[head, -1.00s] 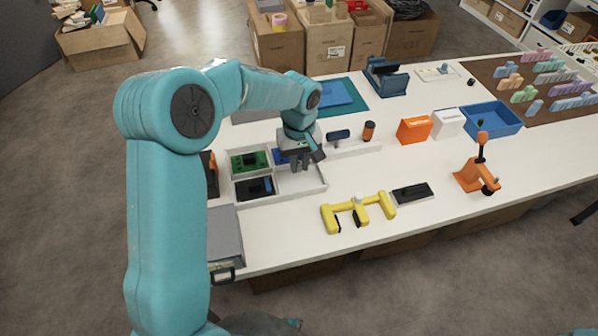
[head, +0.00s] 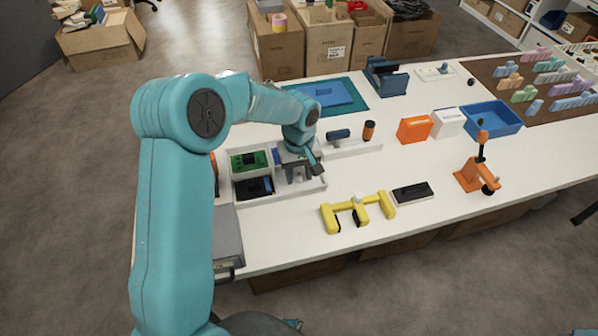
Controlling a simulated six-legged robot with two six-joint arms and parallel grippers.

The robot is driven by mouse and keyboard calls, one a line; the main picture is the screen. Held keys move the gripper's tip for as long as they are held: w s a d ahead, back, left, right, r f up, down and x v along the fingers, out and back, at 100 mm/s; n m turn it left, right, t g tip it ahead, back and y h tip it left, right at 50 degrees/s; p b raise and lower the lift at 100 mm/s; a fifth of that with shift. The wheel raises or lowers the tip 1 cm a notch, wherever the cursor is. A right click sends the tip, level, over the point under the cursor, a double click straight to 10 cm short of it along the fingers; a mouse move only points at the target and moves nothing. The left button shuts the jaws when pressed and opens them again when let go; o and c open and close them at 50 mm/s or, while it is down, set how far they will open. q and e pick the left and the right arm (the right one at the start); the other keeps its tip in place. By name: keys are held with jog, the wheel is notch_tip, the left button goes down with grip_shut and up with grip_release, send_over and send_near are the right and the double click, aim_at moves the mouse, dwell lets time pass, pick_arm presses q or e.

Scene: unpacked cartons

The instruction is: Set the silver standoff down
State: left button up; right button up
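My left gripper (head: 298,173) points down over the right part of the white compartment tray (head: 285,199), its fingertips low near the tray floor. I cannot make out the silver standoff; it is too small or hidden by the fingers. Whether the fingers are apart or closed on something is too small to tell. The tray's left compartments hold a green circuit board (head: 249,161) and a black part (head: 254,187). A blue part (head: 277,157) is partly hidden behind the gripper. My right gripper is not in view.
A yellow clamp-like fixture (head: 357,210) and a black block (head: 412,193) lie right of the tray. A white rack (head: 352,150) stands behind. An orange fixture (head: 469,178) and a blue bin (head: 493,119) are further right.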

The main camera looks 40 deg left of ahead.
aim_at(299, 174)
pick_arm(q)
jog(key=shift+r, duration=0.1)
jog(key=shift+r, duration=0.25)
notch_tip(299, 174, up, 12)
jog(key=shift+f+p, duration=0.2)
jog(key=shift+p, duration=0.2)
